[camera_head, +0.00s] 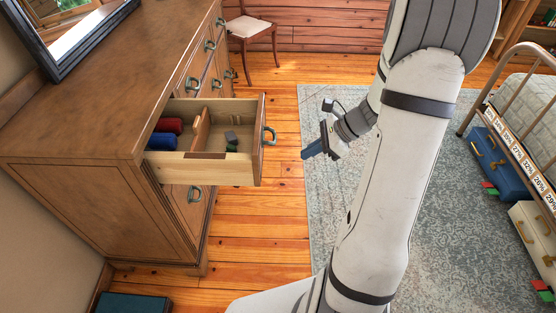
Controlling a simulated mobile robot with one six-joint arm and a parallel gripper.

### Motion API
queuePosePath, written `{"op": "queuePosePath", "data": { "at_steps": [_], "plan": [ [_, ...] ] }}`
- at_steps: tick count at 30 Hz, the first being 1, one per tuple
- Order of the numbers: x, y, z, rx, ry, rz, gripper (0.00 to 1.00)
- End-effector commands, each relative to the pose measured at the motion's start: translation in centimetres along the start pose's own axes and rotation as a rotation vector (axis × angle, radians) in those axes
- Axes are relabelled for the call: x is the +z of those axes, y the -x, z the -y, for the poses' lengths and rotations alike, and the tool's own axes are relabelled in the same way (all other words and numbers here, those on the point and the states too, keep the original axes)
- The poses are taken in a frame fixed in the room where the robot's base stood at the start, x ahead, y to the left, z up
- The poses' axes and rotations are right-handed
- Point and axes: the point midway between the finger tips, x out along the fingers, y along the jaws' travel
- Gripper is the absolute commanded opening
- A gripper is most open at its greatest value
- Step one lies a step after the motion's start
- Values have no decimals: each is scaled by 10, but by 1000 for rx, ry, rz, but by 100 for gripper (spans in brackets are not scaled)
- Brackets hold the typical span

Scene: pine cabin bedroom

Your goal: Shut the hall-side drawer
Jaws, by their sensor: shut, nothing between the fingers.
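One drawer (208,168) of the brown wooden dresser (95,115) is pulled well out. It is the near top drawer, with a wooden divider inside. Red and blue rolled cloths lie on its left side, and small grey and green items lie to the right of the divider. My gripper (306,154) is shut and empty. It appears a little to the right of the drawer front, apart from it, with its blue fingers pointing left. I cannot tell its exact height.
The other dresser drawers look closed. A framed mirror (70,35) stands on top. A chair (250,30) is beyond the dresser. A pale patterned rug (430,215) covers the floor at right. A bed with blue and cream cases (497,165) beneath it is at far right.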

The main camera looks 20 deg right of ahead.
Motion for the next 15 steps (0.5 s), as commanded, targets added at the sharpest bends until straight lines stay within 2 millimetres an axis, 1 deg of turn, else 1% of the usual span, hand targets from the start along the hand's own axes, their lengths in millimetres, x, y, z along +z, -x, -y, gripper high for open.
{"op": "queuePosePath", "data": {
  "at_steps": [5, 15],
  "plan": [
    [-1, -23, -1, 3, -6, 3, 0],
    [-1, -95, -1, 5, -4, 1, 0]
  ]
}}
